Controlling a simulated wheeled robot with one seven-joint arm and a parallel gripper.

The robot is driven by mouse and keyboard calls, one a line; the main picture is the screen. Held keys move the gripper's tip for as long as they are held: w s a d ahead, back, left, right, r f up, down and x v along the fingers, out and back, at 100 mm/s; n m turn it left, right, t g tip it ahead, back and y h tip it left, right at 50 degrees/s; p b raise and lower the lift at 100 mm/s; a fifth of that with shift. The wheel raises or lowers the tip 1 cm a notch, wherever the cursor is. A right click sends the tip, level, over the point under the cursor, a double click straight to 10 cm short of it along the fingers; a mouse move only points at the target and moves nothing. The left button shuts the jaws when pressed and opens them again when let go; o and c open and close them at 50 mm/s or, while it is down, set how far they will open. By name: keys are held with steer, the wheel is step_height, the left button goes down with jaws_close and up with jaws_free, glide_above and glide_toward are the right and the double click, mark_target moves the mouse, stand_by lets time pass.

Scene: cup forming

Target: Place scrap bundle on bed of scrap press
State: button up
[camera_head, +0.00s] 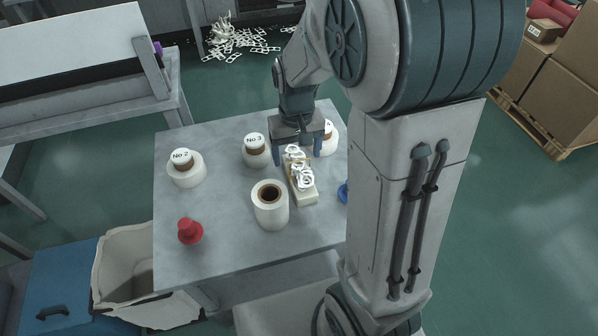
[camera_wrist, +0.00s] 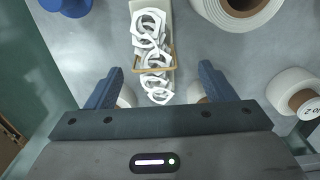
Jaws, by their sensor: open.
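The scrap bundle (camera_head: 297,165) is a stack of white ring-shaped offcuts with a tan band around it. It lies on a narrow cream block on the grey table, and also shows in the wrist view (camera_wrist: 152,48). My gripper (camera_head: 297,152) is open above the bundle's far end. In the wrist view its two blue fingers (camera_wrist: 161,72) stand apart, one on each side of the bundle's near part, with visible gaps. I cannot identify the scrap press or its bed in these views.
A large white roll (camera_head: 270,212) stands close left of the block. Rolls labelled No 2 (camera_head: 186,172) and No 3 (camera_head: 256,153) stand farther left and back. A red knobbed piece (camera_head: 190,231) is at front left. A blue piece (camera_head: 343,192) is partly hidden by my arm.

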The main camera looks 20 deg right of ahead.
mark_target(300, 176)
steer(key=f, duration=0.3)
steer(key=f+b, duration=0.1)
steer(key=f, duration=0.1)
steer(key=shift+s+d, duration=0.2)
steer(key=shift+d, duration=0.2)
steer(key=shift+f, duration=0.5)
steer(key=c, duration=1.2)
steer(key=shift+c, duration=0.2)
steer(key=shift+r, duration=0.1)
steer(key=shift+w+r, duration=0.1)
steer(key=shift+r, duration=0.3)
steer(key=r, duration=0.2)
steer(key=r+p, duration=0.1)
steer(key=r, duration=0.1)
steer(key=shift+s+d, duration=0.3)
steer(key=shift+d, duration=0.1)
steer(key=s+d+r, duration=0.4)
steer(key=d, duration=0.1)
steer(key=s+d+r, duration=0.2)
steer(key=s+d, duration=0.1)
steer(key=shift+p, duration=0.4)
steer(key=shift+s, duration=0.1)
